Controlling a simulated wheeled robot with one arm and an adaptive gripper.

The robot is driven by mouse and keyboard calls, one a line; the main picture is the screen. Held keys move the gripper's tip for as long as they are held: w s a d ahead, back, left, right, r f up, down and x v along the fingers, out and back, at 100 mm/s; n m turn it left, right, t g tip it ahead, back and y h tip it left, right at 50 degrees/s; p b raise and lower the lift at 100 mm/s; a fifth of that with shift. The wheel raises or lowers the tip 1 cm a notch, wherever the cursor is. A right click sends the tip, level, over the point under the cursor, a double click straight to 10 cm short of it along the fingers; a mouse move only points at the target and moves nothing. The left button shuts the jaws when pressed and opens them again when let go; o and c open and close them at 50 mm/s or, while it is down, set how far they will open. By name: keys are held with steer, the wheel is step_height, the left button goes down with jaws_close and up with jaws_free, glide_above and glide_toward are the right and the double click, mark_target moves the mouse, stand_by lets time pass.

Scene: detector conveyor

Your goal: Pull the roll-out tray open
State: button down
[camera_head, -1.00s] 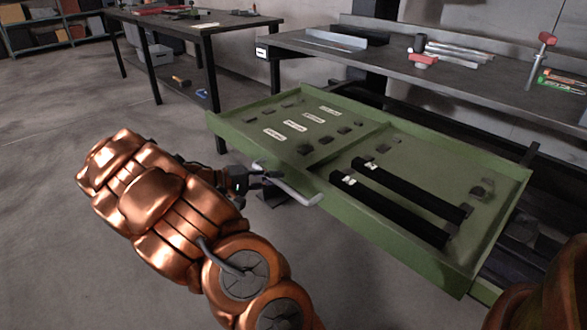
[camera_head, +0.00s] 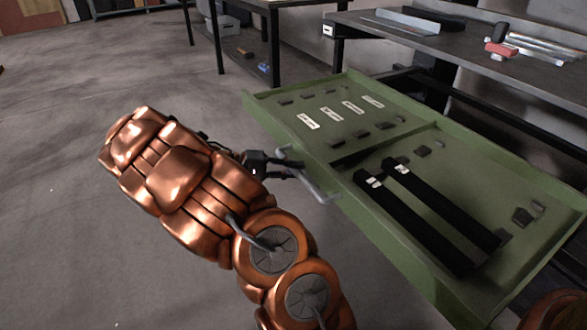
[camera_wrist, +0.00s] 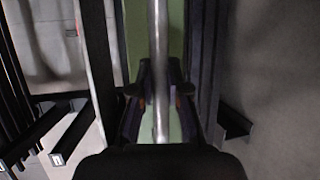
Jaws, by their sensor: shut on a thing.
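The roll-out tray (camera_head: 375,232) is a shallow green drawer, standing out from under the workbench. It holds black bars, small dark blocks and white labels. Its grey bar handle (camera_head: 318,188) is on the front wall. My gripper (camera_head: 284,166) is at the handle's left part in the head view. In the wrist view the handle (camera_wrist: 160,50) runs upright between the fingers of my gripper (camera_wrist: 160,92), which are shut on it. The green tray front (camera_wrist: 176,35) shows behind it. The tray's far right end is partly out of frame.
The grey workbench (camera_head: 440,42) behind the tray carries a red-handled tool (camera_head: 500,38) and metal bars. Another dark table (camera_head: 262,4) stands at the back. Open concrete floor (camera_head: 70,200) lies to the left.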

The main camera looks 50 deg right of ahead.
steer(key=c, duration=1.1)
jaws_free()
steer(key=shift+c, duration=0.2)
steer(key=v, duration=1.2)
steer(key=s+a+r+n+t+y+p, duration=0.1)
steer(key=s+a+r+t+y+p, duration=0.1)
steer(key=s+a+r+p, duration=0.5)
steer(key=s+a+r+n+t+y+p, duration=0.1)
steer(key=s+r+n+t+y+p, duration=0.3)
steer(key=r+p, duration=0.6)
steer(key=s+a+r+m+y+p, duration=0.1)
steer(key=s+a+r+p, duration=0.2)
steer(key=s+r+p, duration=0.45)
steer(key=s+a+r+n+t+y+p, duration=0.3)
steer(key=s+a+r+y+p, duration=0.1)
steer(key=a+r+p, duration=0.6)
steer(key=s+a+p, duration=0.1)
steer(key=a+p, duration=0.1)
steer(key=p, duration=0.1)
steer(key=shift+s+a+n, duration=0.15)
steer(key=shift+s+n, duration=0.1)
steer(key=shift+n, duration=0.15)
